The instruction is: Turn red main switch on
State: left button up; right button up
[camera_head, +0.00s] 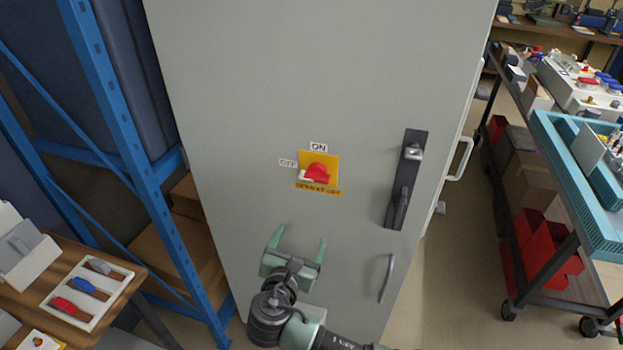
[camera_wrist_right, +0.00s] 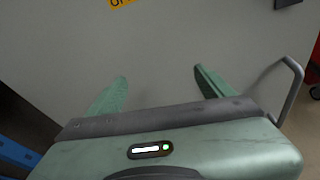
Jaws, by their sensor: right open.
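The red main switch (camera_head: 316,174) sits on a yellow plate (camera_head: 331,161) on the front of a grey cabinet (camera_head: 270,90). An ON label (camera_head: 319,147) is above it and an OFF label (camera_head: 288,163) is to its left. The handle's pale end points left, toward OFF. My right gripper (camera_head: 299,240) is open and empty, below the switch and in front of the cabinet. In the right wrist view its two green fingers (camera_wrist_right: 160,85) are spread apart, and only a corner of the yellow label (camera_wrist_right: 122,3) shows at the top. My left gripper is not in view.
A black latch handle (camera_head: 401,200) and a grey pull handle (camera_head: 387,279) stick out from the cabinet right of my gripper. A blue rack (camera_head: 125,140) and a wooden table (camera_head: 120,298) stand at the left. A loaded cart (camera_head: 560,235) stands at the right.

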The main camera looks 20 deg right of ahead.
aim_at(313, 181)
jog(key=s+r+n+t+h, duration=0.1)
jog(key=s+r+t+h, duration=0.15)
jog(key=r, duration=1.25)
jog(key=shift+g, duration=0.25)
jog(key=p+x, duration=0.2)
jog(key=x, duration=0.3)
jog(key=shift+d, duration=0.25)
jog(key=shift+w+d+f, duration=0.1)
jog(key=shift+w+d, duration=0.2)
jog(key=shift+w, duration=0.3)
jog(key=c, duration=1.4)
